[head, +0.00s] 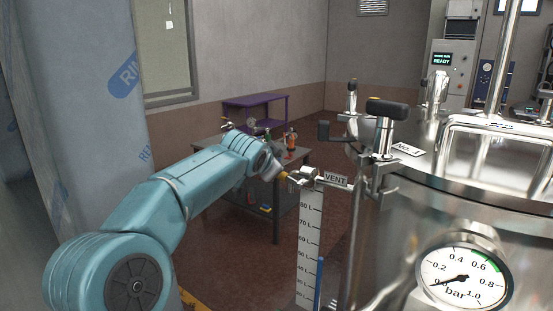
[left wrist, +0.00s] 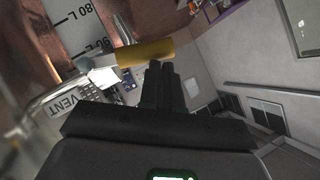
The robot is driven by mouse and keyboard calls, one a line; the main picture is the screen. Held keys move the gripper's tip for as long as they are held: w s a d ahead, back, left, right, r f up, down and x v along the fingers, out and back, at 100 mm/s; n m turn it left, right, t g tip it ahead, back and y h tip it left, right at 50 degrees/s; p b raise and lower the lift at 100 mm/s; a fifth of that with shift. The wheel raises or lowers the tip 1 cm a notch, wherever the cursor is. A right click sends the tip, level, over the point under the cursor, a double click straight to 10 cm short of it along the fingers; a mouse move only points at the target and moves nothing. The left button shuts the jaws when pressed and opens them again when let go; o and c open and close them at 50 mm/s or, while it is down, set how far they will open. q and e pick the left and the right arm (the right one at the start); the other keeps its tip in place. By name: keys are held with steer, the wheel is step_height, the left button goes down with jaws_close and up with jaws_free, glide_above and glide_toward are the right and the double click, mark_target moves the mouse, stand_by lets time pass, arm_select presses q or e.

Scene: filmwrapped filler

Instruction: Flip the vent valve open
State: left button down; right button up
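The vent valve's yellow lever (head: 283,176) is on a small pipe fitting at the left of the steel tank, beside a VENT label (head: 335,178). In the left wrist view the yellow lever (left wrist: 147,52) lies across the picture just beyond my fingertips, with the VENT label (left wrist: 68,106) lower left. My left gripper (left wrist: 160,72) has its dark fingers close together, with nothing visible between them. Its tips are at or very near the lever's edge; I cannot tell whether they touch. In the head view my left gripper is small and partly hidden by my wrist. My right gripper is out of view.
The steel tank (head: 450,215) with a pressure gauge (head: 464,280) and black-handled clamps (head: 387,108) fills the right. A litre scale (head: 310,245) hangs below the valve. A grey table (head: 275,205) and purple cart (head: 255,103) stand behind. A film-wrapped block (head: 90,80) stands left.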

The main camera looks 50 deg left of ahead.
arm_select(q)
steer(key=shift+s+a+f+b, duration=0.1)
steer(key=shift+a+f+b, duration=0.2)
steer(key=shift+f, duration=0.2)
steer(key=shift+s+a+f+b, duration=0.1)
steer(key=shift+a+f+b, duration=0.2)
steer(key=shift+f, duration=0.2)
steer(key=shift+d+r, duration=0.1)
